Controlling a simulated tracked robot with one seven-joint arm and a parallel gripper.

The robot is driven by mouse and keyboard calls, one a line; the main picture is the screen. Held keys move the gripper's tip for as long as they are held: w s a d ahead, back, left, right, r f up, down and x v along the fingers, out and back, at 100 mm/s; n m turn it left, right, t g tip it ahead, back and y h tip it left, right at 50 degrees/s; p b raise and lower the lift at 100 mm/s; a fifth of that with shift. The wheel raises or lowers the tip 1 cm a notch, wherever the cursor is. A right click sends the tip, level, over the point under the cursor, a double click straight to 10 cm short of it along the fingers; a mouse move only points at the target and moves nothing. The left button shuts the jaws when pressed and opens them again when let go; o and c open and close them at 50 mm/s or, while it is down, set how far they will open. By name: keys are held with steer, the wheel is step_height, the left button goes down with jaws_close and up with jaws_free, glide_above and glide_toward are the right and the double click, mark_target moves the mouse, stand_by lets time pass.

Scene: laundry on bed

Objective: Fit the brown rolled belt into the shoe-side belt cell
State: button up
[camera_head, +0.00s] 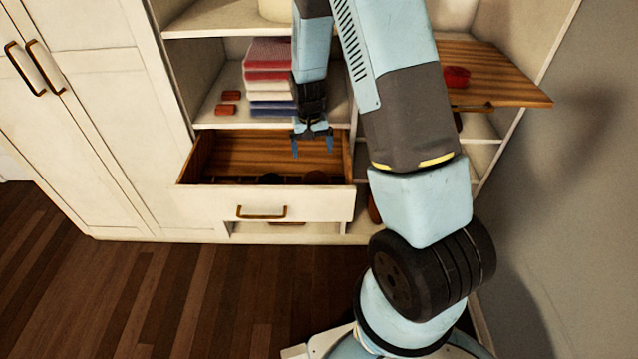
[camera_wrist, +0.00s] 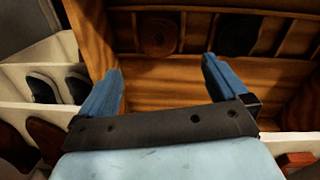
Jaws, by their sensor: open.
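My gripper (camera_head: 312,150) is open and empty above the pulled-out wooden drawer (camera_head: 262,205). The wrist view also shows the gripper (camera_wrist: 165,85), with bare drawer floor between its fingers. The brown rolled belt (camera_wrist: 158,35) lies flat, coiled, between dividers in the drawer's row of cells, toward the side where shoes show. It is apart from the fingers. In the head view the brown belt (camera_head: 316,177) is partly hidden behind the drawer front. A black rolled item (camera_wrist: 238,35) sits in another cell, farther from the shoes.
Shoes (camera_wrist: 60,87) stand on shelves beside the drawer. Folded clothes (camera_head: 268,75) and small red boxes (camera_head: 228,96) lie on the shelf above it. A wooden board (camera_head: 500,75) with a red item (camera_head: 455,77) juts out at right. The drawer's wide section is clear.

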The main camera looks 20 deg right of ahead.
mark_target(316, 180)
steer(key=f, duration=0.8)
steer(key=d+f, duration=0.1)
steer(key=f, duration=0.4)
steer(key=shift+s+f, duration=0.1)
steer(key=shift+s, duration=0.05)
steer(key=c, duration=1.1)
step_height(316, 180, up, 10)
steer(key=shift+f+g+y, duration=0.25)
steer(key=shift+f+g, duration=0.4)
steer(key=shift+f, duration=1.3)
steer(key=shift+f+g+y, duration=0.25)
steer(key=shift+f+g, duration=0.4)
steer(key=shift+f, duration=1.3)
